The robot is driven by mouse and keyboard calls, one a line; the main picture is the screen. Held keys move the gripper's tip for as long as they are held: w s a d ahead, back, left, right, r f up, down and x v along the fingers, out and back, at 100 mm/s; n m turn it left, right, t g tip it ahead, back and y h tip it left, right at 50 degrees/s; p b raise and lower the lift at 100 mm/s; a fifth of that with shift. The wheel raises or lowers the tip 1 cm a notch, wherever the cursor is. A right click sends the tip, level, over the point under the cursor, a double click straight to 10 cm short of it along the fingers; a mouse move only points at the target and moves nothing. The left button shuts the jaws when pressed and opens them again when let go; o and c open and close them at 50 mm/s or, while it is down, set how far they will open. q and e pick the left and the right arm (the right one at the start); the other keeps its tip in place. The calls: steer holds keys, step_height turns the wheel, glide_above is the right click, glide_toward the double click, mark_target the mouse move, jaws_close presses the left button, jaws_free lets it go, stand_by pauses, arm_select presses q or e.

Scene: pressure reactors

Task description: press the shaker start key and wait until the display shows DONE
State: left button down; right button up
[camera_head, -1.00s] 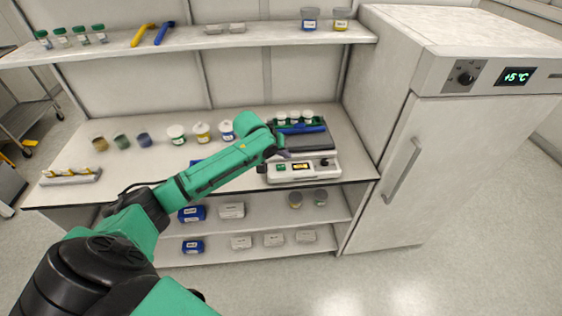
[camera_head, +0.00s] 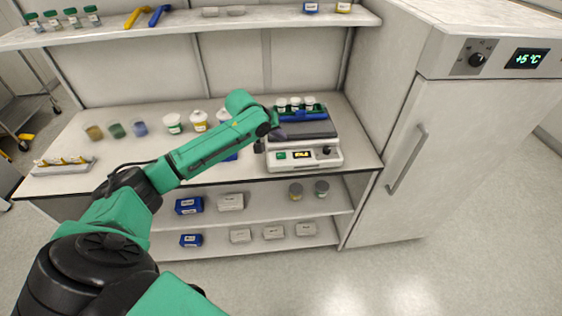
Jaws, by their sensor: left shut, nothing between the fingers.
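The shaker (camera_head: 334,158) is a white device with a dark platform, standing on the bench at the right. Its front has a green start key (camera_head: 281,156), a small lit display (camera_head: 302,154) and a dark knob (camera_head: 326,151). The display's text is too small to read. A rack of white-capped vials (camera_head: 295,104) sits on the platform. My left gripper (camera_head: 278,134) is small and partly hidden by its wrist. It is shut and empty, at the shaker's left side, above the key in the picture; contact cannot be made out. My right gripper is out of view.
White-lidded jars (camera_head: 173,123) and several small coloured pots stand on the bench (camera_head: 75,140) to the left. A white fridge (camera_head: 400,150) closes off the right side. Shelves above and below hold bottles, wrenches and boxes. The floor in front is clear.

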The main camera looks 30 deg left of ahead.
mark_target(280, 156)
arm_select(q)
step_height(280, 156, down, 3)
steer(key=shift+b, duration=1.2)
step_height(280, 156, down, 2)
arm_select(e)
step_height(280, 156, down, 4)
arm_select(q)
steer(key=shift+f, duration=0.2)
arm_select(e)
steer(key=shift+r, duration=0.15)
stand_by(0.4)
arm_select(q)
steer(key=shift+f, duration=0.25)
